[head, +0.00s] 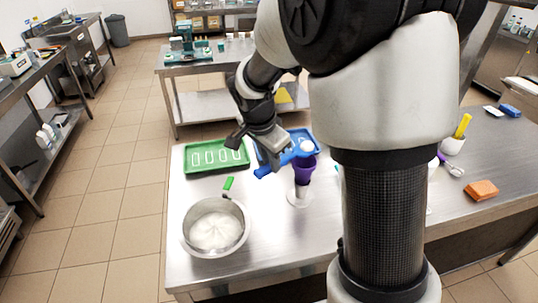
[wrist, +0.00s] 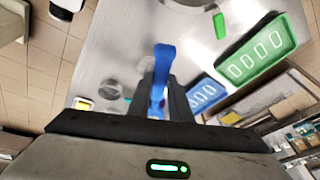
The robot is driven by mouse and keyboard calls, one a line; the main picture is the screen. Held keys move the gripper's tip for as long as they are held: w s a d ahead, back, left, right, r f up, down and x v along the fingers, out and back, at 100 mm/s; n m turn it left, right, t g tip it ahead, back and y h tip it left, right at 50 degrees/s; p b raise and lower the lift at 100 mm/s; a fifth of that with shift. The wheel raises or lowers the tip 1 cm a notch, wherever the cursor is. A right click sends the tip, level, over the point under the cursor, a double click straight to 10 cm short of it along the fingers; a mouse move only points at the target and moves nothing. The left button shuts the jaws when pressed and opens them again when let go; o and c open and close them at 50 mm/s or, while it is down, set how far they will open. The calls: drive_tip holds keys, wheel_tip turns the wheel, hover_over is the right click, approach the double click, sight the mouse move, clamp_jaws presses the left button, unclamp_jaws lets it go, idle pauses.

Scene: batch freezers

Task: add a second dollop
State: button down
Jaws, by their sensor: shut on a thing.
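My gripper (head: 277,155) is shut on a blue utensil (head: 263,171), seen between the fingers in the wrist view (wrist: 161,65). At its right end in the head view is a rounded white lump (head: 306,146), which looks like a dollop. This end is just above the mouth of a purple cup-like holder (head: 304,172), or in front of it; I cannot tell whether they touch. The holder's narrow lower part stands on a pale round base (head: 299,198). A steel bowl (head: 186,238) of white creamy stuff (head: 215,231) stands at front left.
A green tray (head: 193,169) with pale oblong outlines and a blue tray (head: 316,139) lie behind. A green handle (head: 229,183) sits at the bowl's far rim. My arm hides the middle of the table.

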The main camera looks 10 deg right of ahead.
drive_tip(key=t+b, duration=0.1)
drive_tip(key=b, duration=0.1)
drive_tip(key=s+t+y+b, duration=0.1)
drive_tip(key=t+b, duration=0.1)
drive_tip(key=d+f+t+y+b, duration=0.1)
drive_tip(key=b, duration=0.1)
drive_tip(key=shift+s+f+m+t+b, duration=0.1)
drive_tip(key=shift+s+m+t+b, duration=0.2)
drive_tip(key=shift+s+m, duration=0.1)
drive_tip(key=t+b, duration=0.1)
drive_tip(key=b, duration=0.4)
drive_tip(key=t+y+b, duration=0.1)
drive_tip(key=b, duration=0.9)
drive_tip(key=shift+s+d+f+m+t, duration=0.25)
drive_tip(key=shift+s+f+m+t, duration=0.05)
drive_tip(key=shift+s+f+t, duration=0.1)
drive_tip(key=t+y+b, duration=0.1)
drive_tip(key=b, duration=0.6)
drive_tip(key=shift+s+d+f, duration=0.1)
drive_tip(key=shift+s+f, duration=0.1)
drive_tip(key=t+b, duration=0.1)
drive_tip(key=b, duration=0.1)
drive_tip(key=shift+f+y+b, duration=0.15)
drive_tip(key=shift+y+b, duration=0.15)
drive_tip(key=shift+b, duration=0.1)
drive_tip(key=shift+s+m+t+b, duration=0.1)
drive_tip(key=shift+m+t+b, duration=0.2)
drive_tip(key=shift+b, duration=0.1)
